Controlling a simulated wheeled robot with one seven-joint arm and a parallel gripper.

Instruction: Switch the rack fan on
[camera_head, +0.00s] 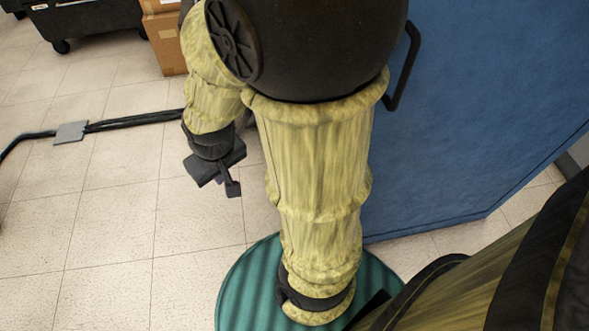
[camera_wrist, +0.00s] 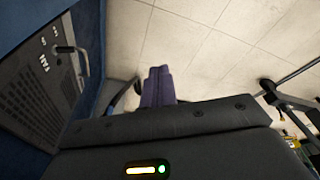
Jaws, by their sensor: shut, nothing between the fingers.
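In the wrist view, a dark grey panel (camera_wrist: 28,98) with vent slots and the white letters FAN stands at the left, framed in blue. My gripper (camera_wrist: 158,72) shows as two purple fingers pressed together, empty. It is to the right of the switch, apart from it, with pale floor behind. In the head view my arm covers the middle, and the panel and switch do not show.
A large blue cabinet side (camera_head: 450,110) fills the right of the head view. Black floor cables (camera_head: 140,119) run through a grey plate (camera_head: 70,132) at the left. Cardboard boxes (camera_head: 167,42) and a dark wheeled cart (camera_head: 85,18) stand at the back. The tiled floor at left is mostly clear.

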